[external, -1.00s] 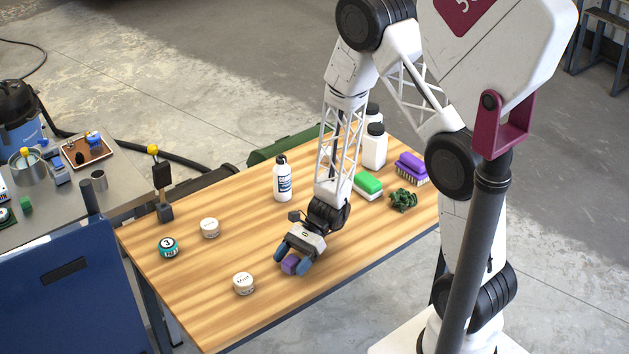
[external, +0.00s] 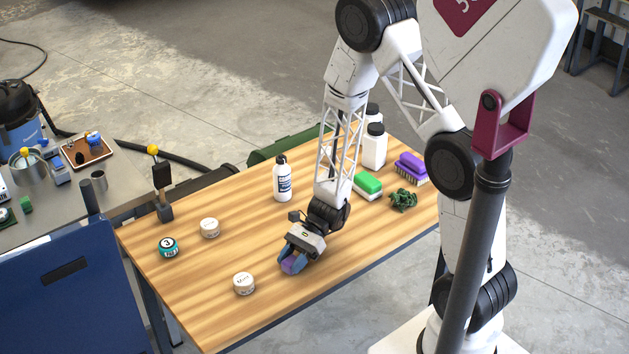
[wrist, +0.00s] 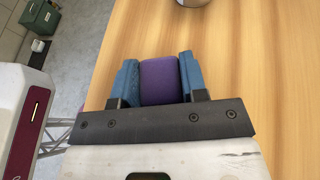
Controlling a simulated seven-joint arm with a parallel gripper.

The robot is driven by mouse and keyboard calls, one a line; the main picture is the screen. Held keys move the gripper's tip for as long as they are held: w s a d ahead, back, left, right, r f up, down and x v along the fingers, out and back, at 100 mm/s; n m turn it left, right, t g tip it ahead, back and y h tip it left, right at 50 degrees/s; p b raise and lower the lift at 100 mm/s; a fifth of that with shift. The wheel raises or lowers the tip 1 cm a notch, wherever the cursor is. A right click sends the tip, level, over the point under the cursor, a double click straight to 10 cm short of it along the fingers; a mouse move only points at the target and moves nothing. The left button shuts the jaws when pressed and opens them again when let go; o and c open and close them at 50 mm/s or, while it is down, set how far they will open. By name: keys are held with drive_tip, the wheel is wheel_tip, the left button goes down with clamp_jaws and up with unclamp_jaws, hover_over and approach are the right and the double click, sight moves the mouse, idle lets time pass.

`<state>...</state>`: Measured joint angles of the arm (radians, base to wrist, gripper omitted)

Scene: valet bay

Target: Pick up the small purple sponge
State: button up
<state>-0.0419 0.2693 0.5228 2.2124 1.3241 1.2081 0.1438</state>
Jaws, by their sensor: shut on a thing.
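The small purple sponge (external: 290,264) is at the front middle of the wooden table, between the fingers of my gripper (external: 292,264). In the wrist view the sponge (wrist: 160,81) is a purple block with a blue finger pressed against each side, so my gripper (wrist: 161,82) is shut on it. The sponge is at or very near the table top; I cannot tell whether it touches the wood. The fingers hide its sides.
White lidded jars (external: 244,283) and (external: 210,228) and a teal tin (external: 168,247) stand to the left. A white bottle (external: 282,179) stands behind. A green-topped brush (external: 368,185), a purple-topped brush (external: 411,168) and a dark green crumpled thing (external: 403,200) lie to the right.

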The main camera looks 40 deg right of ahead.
drive_tip(key=shift+r, duration=0.15)
drive_tip(key=shift+r, duration=1.05)
drive_tip(key=shift+s+d+r, duration=0.25)
drive_tip(key=shift+s+r, duration=0.3)
drive_tip(key=shift+r, duration=0.1)
drive_tip(key=s+d, duration=0.2)
drive_tip(key=s, duration=0.5)
drive_tip(key=s+d+r, duration=0.1)
drive_tip(key=s+d, duration=0.2)
drive_tip(key=s, duration=0.4)
drive_tip(key=shift+r, duration=0.15)
